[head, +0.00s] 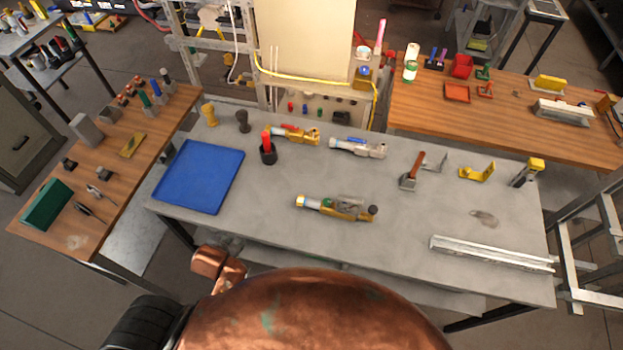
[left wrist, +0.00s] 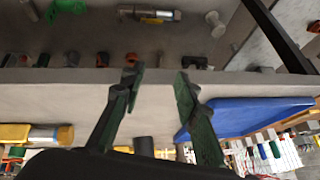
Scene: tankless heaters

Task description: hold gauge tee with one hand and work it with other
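A silver-and-gold end, probably the same object, shows at the lower left of the left wrist view (left wrist: 45,135). My left gripper (left wrist: 157,80) is open and empty in the left wrist view, its dark green-padded fingers apart near the table's front edge. In the head view it is mostly hidden behind my copper-coloured body. My right gripper is not in view.
A blue tray (head: 200,176) lies at the table's left. A metal rail (head: 490,253) lies front right. The table's front middle is clear.

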